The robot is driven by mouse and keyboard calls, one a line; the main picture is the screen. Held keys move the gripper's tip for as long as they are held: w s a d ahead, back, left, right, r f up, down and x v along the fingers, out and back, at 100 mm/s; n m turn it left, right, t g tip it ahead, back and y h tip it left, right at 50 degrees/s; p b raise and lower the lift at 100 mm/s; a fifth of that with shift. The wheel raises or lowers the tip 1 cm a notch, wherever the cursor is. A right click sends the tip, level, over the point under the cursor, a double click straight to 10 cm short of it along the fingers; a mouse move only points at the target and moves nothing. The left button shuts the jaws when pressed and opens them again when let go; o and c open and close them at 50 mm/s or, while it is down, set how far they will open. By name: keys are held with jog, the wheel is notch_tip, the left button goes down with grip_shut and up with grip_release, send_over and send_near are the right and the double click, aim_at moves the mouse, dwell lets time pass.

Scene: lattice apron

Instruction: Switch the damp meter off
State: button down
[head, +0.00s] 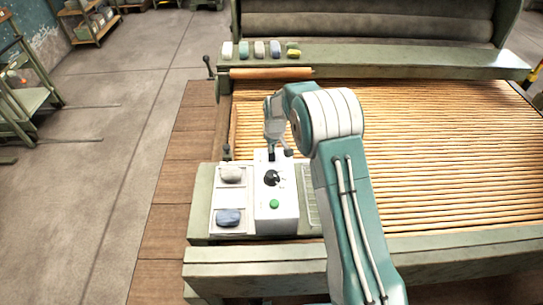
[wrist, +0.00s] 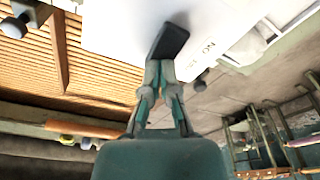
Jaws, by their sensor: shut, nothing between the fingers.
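The damp meter is a white box (head: 276,213) on the near left corner of the slatted table. Its top carries a black knob (head: 272,178) and a green round button or lamp (head: 274,203). My gripper (head: 272,150) points down at the far end of the box. In the wrist view my gripper (wrist: 160,75) is shut, with nothing between its fingers. Its tips are at or very near a black part (wrist: 170,41) on a white face (wrist: 125,25). I cannot tell whether they touch, or which way the black part is set. Some lettering shows beside it.
A tray left of the box holds a pale lump (head: 231,174) and a blue-grey lump (head: 228,216). Several coloured lumps (head: 259,48) sit on the far green rail (head: 390,66). A wooden roller (head: 270,73) lies near it.

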jog(key=shift+f, duration=0.2)
jog(key=shift+r, duration=3.55)
jog(key=s+d+r+m+t, duration=0.1)
jog(key=s+d+r, duration=0.3)
jog(key=s+r, duration=0.45)
jog(key=s+d+r+m+t, duration=0.1)
jog(key=s+d+r+m, duration=0.15)
jog(key=s+r, duration=0.6)
jog(key=s+d+r+m+t, duration=0.1)
jog(key=s+d+r, duration=0.1)
jog(key=s, duration=0.9)
jog(key=s+d+r+m+t, duration=0.1)
jog(key=s+d+r, duration=0.2)
jog(key=s, duration=0.7)
jog(key=shift+s+d+r+h, duration=0.25)
jog(key=shift+s+d+h, duration=0.15)
jog(key=shift+d, duration=0.25)
